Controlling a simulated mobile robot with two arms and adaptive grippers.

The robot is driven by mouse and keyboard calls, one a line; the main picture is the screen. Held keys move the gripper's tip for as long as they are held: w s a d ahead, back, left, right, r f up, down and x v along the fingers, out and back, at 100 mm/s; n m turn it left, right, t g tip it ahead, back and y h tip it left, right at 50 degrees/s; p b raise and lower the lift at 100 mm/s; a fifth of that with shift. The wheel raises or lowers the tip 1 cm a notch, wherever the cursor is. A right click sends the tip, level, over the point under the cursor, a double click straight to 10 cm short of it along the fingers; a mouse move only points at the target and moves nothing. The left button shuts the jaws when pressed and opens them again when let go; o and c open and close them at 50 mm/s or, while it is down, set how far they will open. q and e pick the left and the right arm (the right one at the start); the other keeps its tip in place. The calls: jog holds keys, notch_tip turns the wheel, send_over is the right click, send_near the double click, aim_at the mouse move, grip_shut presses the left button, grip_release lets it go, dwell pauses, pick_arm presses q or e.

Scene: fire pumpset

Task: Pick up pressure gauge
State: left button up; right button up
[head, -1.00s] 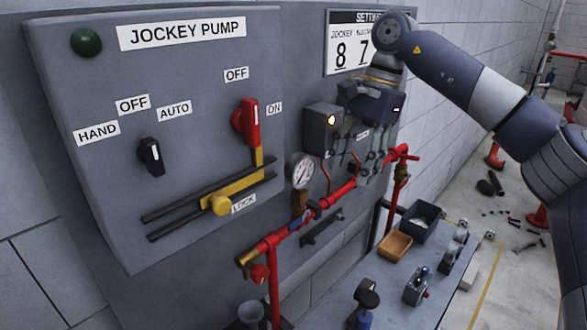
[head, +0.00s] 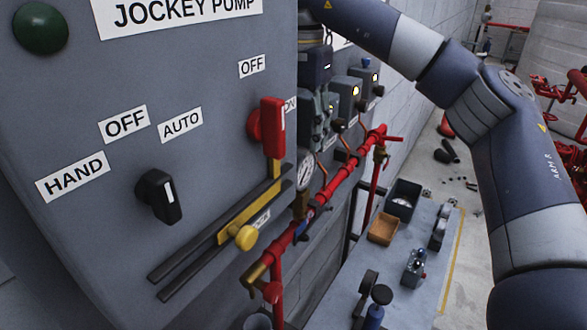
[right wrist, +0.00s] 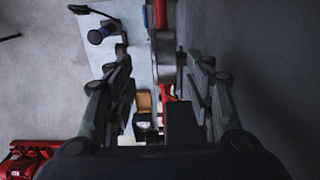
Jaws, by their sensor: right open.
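The pressure gauge (head: 305,172) has a round white dial and a grey rim. In the head view it stands upright on a brass fitting above the red pipe (head: 343,177), partly hidden by the cabinet edge. My right gripper (head: 317,138) points down just above and beside the gauge, its fingers apart. In the right wrist view my open right gripper (right wrist: 152,55) has a grey rounded body (right wrist: 164,60) between its fingers, which looks like the gauge. I cannot tell whether they touch. My left gripper is not in view.
The jockey pump cabinet (head: 85,230) with a red lever (head: 270,128) and yellow knob (head: 245,237) stands close on the left. A bench (head: 340,285) below holds an orange tray (head: 383,229), a dark bin (head: 403,201) and several fittings. Control boxes (head: 346,96) line the wall behind.

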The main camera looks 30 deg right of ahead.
aim_at(303, 154)
jog(key=f, duration=0.3)
jog(key=shift+s+d+f+p, duration=0.1)
jog(key=shift+d+f+p, duration=0.1)
jog(key=shift+d+p, duration=0.15)
jog(key=shift+a+f+p, duration=0.15)
jog(key=shift+f+p, duration=0.25)
jog(key=shift+f, duration=0.1)
jog(key=f+p, duration=0.1)
jog(key=f, duration=0.1)
jog(key=w+f+p, duration=0.1)
jog(key=f, duration=0.1)
jog(key=shift+f, duration=0.3)
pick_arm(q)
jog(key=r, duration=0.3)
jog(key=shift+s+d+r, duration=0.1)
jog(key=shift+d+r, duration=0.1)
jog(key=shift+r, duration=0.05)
pick_arm(e)
grip_shut()
